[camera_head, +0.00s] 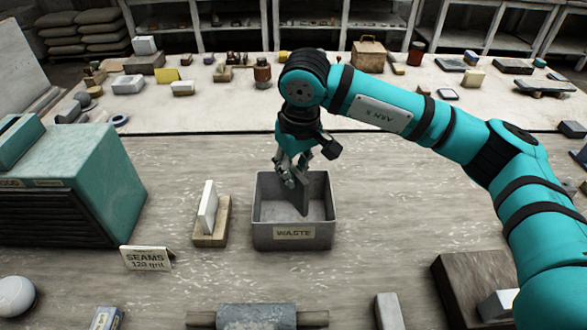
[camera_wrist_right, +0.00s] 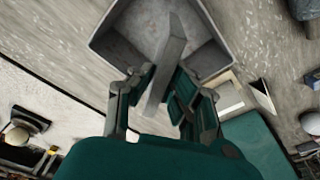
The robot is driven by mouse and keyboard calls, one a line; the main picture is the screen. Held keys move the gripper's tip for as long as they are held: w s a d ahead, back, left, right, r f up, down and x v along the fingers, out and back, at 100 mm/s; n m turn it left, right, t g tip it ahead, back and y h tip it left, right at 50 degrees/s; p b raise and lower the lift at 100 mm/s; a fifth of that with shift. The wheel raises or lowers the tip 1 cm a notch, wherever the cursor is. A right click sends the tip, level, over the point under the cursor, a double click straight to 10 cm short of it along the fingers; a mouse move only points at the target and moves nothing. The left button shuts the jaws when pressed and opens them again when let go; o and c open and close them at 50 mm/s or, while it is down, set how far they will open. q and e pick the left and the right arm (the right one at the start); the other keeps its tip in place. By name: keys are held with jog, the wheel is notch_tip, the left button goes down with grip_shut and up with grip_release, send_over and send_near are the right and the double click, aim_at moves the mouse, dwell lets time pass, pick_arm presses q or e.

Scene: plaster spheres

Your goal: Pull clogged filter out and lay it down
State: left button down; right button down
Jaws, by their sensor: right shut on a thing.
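My right gripper (camera_head: 290,172) is over the grey waste bin (camera_head: 292,244), which has a "WASTE" label on its front. The gripper is shut on a flat grey filter (camera_head: 301,192), held upright with its lower part inside the bin's opening. In the right wrist view the fingers (camera_wrist_right: 160,92) clasp the grey filter (camera_wrist_right: 172,55) from both sides, and the bin (camera_wrist_right: 205,62) lies around and beyond it. I cannot tell whether the filter touches the bin's floor. A white panel (camera_head: 208,206) stands in a wooden holder (camera_head: 212,236) left of the bin. My left gripper is not in view.
A teal machine (camera_head: 85,180) with a dark slatted front stands at the left. A "SEAMS 120 grit" card (camera_head: 147,259) stands before it. A roller-like grey block (camera_head: 257,317) lies at the front. Many small items cover the pale rear table.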

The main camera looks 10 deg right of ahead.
aim_at(294, 197)
jog(key=shift+f+b, duration=3.9)
jog(key=shift+f, duration=0.25)
jog(key=c, duration=1.2)
grip_release()
jog(key=shift+r, duration=0.1)
jog(key=shift+r+p, duration=0.85)
jog(key=shift+r, duration=1.1)
